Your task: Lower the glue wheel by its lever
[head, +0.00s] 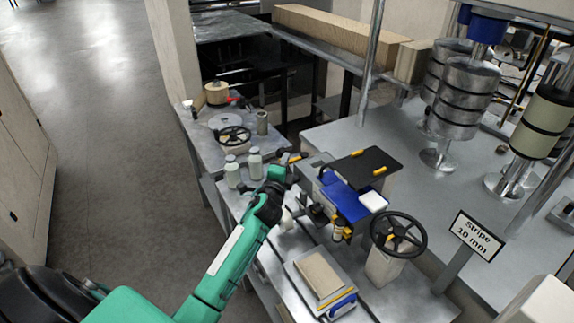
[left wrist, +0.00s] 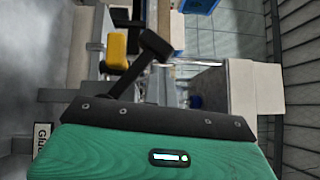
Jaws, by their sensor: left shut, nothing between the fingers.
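My left arm reaches in from the lower left in the head view, and its gripper (head: 292,164) is at the near edge of the machine, beside the blue-topped unit (head: 352,203). In the left wrist view the black fingers (left wrist: 153,48) are together with nothing between them. A yellow grip (left wrist: 117,48), perhaps the lever's handle, stands just left of the fingers, apart from them in the picture. A sign reading "Glue" (left wrist: 41,139) shows at the lower left of that view, partly cut off. I cannot make out the glue wheel itself. My right gripper is not in view.
Two pale bottles (head: 255,164) stand left of the gripper. A black handwheel (head: 398,235) is at the right, and another handwheel (head: 233,136) lies behind the bottles. A kraft-coloured pad (head: 319,274) is in front. A "Stripe 10 mm" sign (head: 478,235) stands at the right.

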